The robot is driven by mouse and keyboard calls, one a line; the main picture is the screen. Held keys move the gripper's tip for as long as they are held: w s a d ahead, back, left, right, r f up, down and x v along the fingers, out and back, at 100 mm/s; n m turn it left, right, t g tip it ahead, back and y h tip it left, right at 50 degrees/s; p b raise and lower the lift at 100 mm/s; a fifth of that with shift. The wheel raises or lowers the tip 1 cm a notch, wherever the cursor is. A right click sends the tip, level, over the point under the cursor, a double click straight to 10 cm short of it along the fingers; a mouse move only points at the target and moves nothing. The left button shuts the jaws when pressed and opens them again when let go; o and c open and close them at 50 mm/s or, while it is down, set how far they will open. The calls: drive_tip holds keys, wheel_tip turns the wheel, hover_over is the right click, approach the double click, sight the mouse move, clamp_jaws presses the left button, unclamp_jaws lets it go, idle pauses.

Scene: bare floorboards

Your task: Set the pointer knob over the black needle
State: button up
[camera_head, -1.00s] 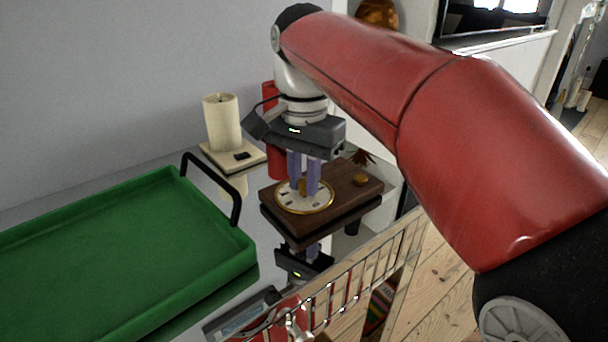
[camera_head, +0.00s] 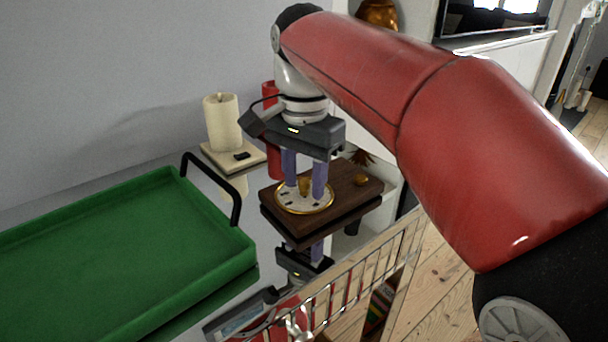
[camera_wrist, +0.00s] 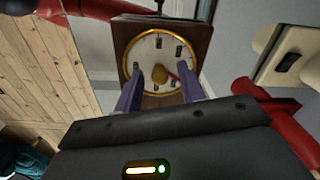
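The round white dial with a gold rim (camera_head: 284,206) lies on top of a dark brown wooden box. The gold pointer knob (camera_head: 305,185) stands at its middle; it also shows in the wrist view (camera_wrist: 159,76), with its pointed end toward the upper right. My gripper (camera_head: 305,193) is open, its two purple fingers down on either side of the knob, with visible gaps. Several small dark marks sit on the dial face in the wrist view (camera_wrist: 148,50). I cannot tell which of them is the black needle; the fingers hide part of the face.
A green tray (camera_head: 110,250) with a black handle lies to the left. A cream candle-like cylinder (camera_head: 221,122) on a pale base and a red object (camera_head: 270,95) stand behind. A wire rack (camera_head: 350,290) is in front.

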sight(304, 181)
wheel_tip(304, 181, up, 8)
drive_tip(key=shift+f, duration=0.1)
idle(0.5)
